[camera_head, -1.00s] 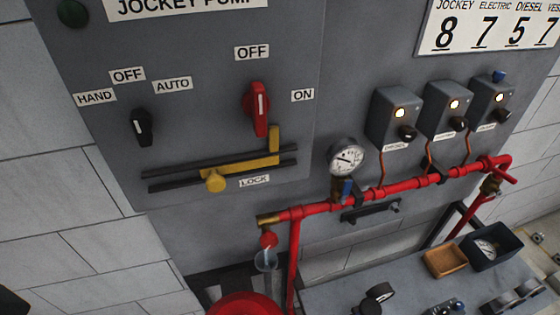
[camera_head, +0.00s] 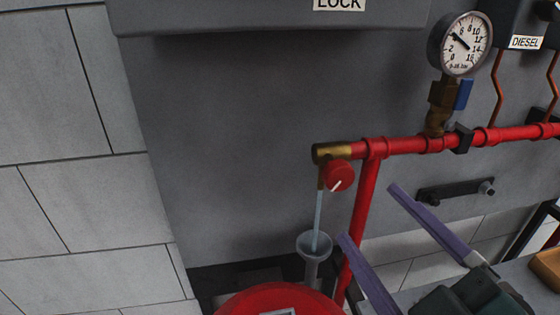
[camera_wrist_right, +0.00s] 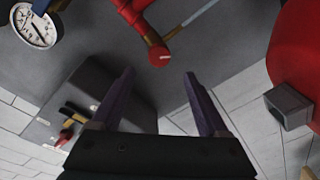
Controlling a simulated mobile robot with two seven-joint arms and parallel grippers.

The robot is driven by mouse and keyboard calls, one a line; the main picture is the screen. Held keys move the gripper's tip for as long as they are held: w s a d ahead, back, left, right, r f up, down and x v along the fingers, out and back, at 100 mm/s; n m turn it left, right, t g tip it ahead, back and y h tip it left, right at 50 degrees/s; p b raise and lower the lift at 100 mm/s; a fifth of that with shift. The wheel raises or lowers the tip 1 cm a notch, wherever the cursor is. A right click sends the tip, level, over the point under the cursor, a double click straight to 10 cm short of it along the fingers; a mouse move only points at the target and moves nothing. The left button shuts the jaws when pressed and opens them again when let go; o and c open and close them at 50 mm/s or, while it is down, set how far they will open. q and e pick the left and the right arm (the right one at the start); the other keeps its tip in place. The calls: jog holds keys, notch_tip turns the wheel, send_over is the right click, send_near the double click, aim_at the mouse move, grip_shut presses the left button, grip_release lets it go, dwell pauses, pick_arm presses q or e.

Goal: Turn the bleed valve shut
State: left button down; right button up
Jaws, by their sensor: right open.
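The bleed valve is a round red knob (camera_head: 340,176) with a white mark, under the brass end (camera_head: 332,152) of the red pipe. A pale stream of water (camera_head: 318,220) runs from it into a grey funnel (camera_head: 314,245). My right gripper (camera_head: 368,214) is open and empty, its purple fingers pointing up toward the knob from the lower right, apart from it. In the right wrist view the red knob (camera_wrist_right: 159,56) is just beyond the open fingertips (camera_wrist_right: 158,73), roughly between them. My left gripper is in neither view.
A red vertical pipe (camera_head: 361,220) stands right beside the knob. A pressure gauge (camera_head: 461,44) with a blue-handled valve (camera_head: 464,94) sits above right, and a black bracket (camera_head: 455,191) below the pipe. A large red round body (camera_head: 270,299) is below the funnel.

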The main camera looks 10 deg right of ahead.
aim_at(340, 180)
jog(key=w, duration=0.6)
jog(key=w+a, duration=0.1)
jog(key=w, duration=0.2)
jog(key=shift+w+a+r, duration=0.1)
jog(key=shift+w, duration=0.1)
grip_shut()
dwell(0.3)
